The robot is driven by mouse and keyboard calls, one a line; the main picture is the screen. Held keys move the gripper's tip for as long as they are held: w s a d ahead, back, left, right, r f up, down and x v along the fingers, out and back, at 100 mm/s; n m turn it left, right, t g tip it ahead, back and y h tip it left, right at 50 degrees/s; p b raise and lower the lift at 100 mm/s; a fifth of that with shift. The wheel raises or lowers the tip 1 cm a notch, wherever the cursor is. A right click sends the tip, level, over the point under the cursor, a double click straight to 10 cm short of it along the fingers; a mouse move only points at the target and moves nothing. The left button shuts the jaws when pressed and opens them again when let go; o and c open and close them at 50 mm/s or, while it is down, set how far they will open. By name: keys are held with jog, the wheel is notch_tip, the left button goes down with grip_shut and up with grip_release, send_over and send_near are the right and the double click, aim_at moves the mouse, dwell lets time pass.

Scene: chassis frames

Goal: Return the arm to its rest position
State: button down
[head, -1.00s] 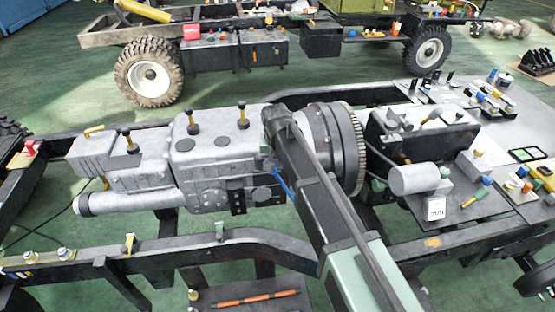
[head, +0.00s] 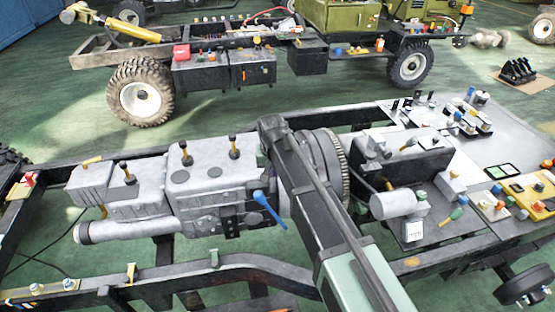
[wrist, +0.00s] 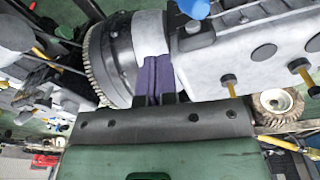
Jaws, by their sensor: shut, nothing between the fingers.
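My arm crosses the head view from the bottom right up to the engine's flywheel; my gripper itself is hidden there. In the wrist view my gripper (wrist: 153,75) shows with its purple fingers together and nothing between them. The fingers appear in front of the joint between the grey gearbox housing and the dark flywheel housing; I cannot tell the gap or whether they touch. The grey engine and gearbox block (head: 205,190) lies on the black chassis frame (head: 240,262). A blue lever (head: 268,210) sticks out at its side, left of my arm.
Toothed flywheel (head: 333,165) is close behind my arm. To the right are a grey cylinder (head: 392,204), a tabletop (head: 522,120) with small coloured parts and a yellow tray (head: 530,197). A second chassis with wheels (head: 141,93) stands behind, across open green floor (head: 70,130).

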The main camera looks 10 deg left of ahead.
jog(key=s+d, duration=0.6)
jog(key=d, duration=0.4)
jog(key=s+d+f+m+b, duration=0.1)
jog(key=s+d, duration=0.5)
jog(key=d, duration=0.5)
jog(key=s+d+m+g, duration=0.1)
jog(key=s+d, duration=0.5)
jog(key=d, duration=0.4)
jog(key=shift+d+f+b, duration=0.2)
jog(key=shift+f+b, duration=0.2)
jog(key=shift+w, duration=0.1)
